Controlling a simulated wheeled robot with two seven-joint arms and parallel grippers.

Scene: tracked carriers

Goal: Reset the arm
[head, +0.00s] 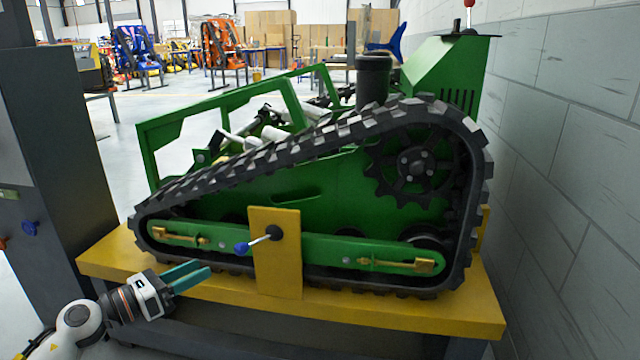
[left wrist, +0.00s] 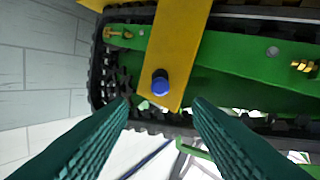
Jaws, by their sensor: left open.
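My left gripper (head: 190,278) comes in from the lower left of the head view, in front of the yellow stand. It is open and empty, and its teal fingers also show wide apart in the left wrist view (left wrist: 161,118). A lever with a blue knob (head: 241,248) sticks out from a yellow plate (head: 275,280) on the green tracked carrier (head: 300,200). The knob is apart from the fingers, up and to the right of them in the head view. The blue knob (left wrist: 160,83) shows beyond the fingertips in the left wrist view. My right gripper is not in view.
The carrier stands on a yellow stand (head: 400,312). A grey block wall (head: 570,170) is close on the right. A dark cabinet (head: 60,150) with small knobs stands at the left. Open floor (head: 180,108) and other machines lie behind.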

